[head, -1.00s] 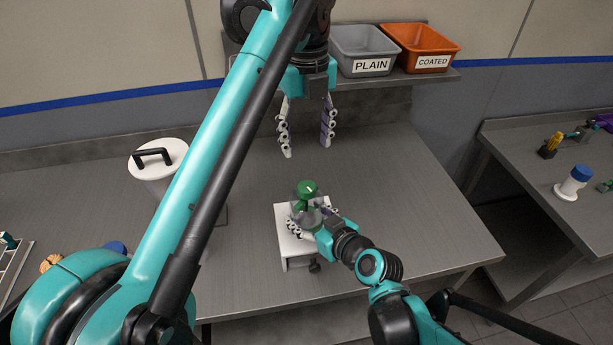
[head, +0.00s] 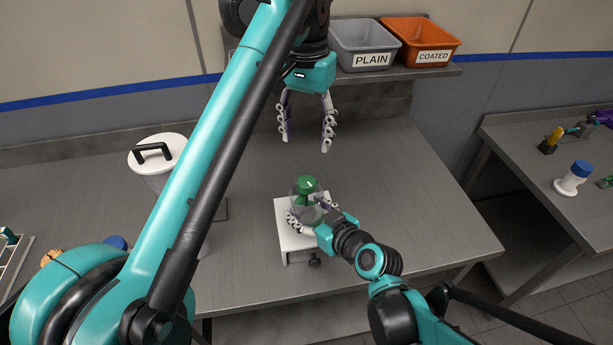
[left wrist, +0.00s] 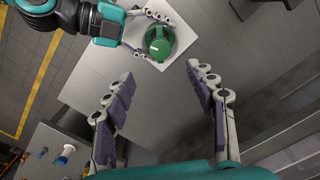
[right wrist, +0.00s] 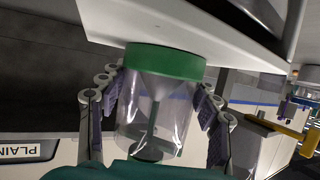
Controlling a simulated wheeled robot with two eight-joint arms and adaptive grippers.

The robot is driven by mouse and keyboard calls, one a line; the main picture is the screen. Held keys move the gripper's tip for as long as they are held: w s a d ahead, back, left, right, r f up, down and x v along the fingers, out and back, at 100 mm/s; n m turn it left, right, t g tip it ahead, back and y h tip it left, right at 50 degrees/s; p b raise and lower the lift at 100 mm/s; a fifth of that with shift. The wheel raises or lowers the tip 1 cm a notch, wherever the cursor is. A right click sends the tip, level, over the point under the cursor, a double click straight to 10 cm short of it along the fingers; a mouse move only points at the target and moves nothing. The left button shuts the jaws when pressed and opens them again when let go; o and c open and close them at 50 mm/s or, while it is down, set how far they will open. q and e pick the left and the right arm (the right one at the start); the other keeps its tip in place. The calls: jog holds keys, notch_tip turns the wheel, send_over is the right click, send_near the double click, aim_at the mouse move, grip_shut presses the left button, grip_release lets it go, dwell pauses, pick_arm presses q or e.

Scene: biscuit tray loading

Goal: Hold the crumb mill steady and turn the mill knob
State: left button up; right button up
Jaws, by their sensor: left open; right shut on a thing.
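The crumb mill has a clear body (head: 303,208) and a green knob (head: 307,183) on top, and stands upright on a white stand (head: 298,242). My right gripper (head: 308,216) is shut around the clear body, below the knob. In the right wrist view the fingers press either side of the clear body (right wrist: 150,125), with a green collar (right wrist: 165,62) against the white stand. My left gripper (head: 306,146) is open and empty, pointing down beyond and above the mill. In the left wrist view the knob (left wrist: 159,43) lies ahead of the open fingers, apart from them.
A lidded white container (head: 157,155) stands left, partly behind my left arm. A grey PLAIN bin (head: 366,62) and an orange COATED bin (head: 425,58) sit on the rear shelf. The tabletop (head: 400,195) right of the mill is clear. A second table (head: 530,150) stands right.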

aim_at(306, 181)
pick_arm(q)
notch_tip(306, 181, down, 12)
jog(key=shift+f+n, duration=0.1)
jog(key=shift+n, duration=1.1)
jog(key=shift+c, duration=0.2)
jog(key=c, duration=1.1)
